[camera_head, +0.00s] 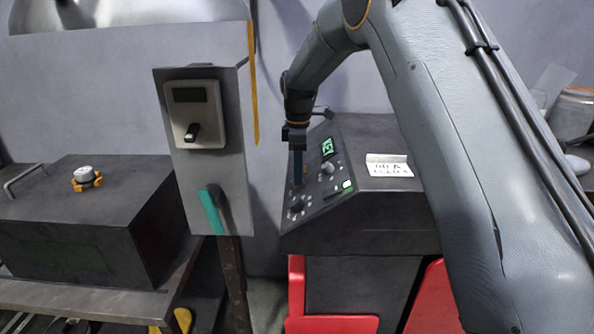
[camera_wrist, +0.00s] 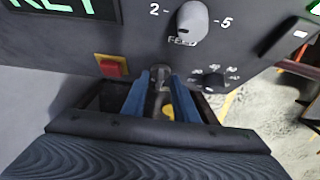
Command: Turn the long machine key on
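The machine's sloped dark control panel (camera_head: 312,200) carries knobs, a green-lit display and a lit green button. My gripper (camera_head: 297,180) points down at the left part of this panel. In the wrist view, my gripper's two blue fingers (camera_wrist: 161,90) stand on either side of a narrow dark grey key-like piece (camera_wrist: 160,75) on the panel. The fingers are apart, with the piece between their tips. I cannot tell whether they press on it. The far end of the piece and its slot are hidden by the fingers. A small yellow spot (camera_wrist: 167,112) shows between the fingers.
A grey knob marked 2 and 5 (camera_wrist: 190,20) is close above the fingers. A red button on a yellow base (camera_wrist: 112,67) is at their left, a dark knob (camera_wrist: 211,79) at their right. A grey post with a switch box (camera_head: 196,114) stands left of the panel.

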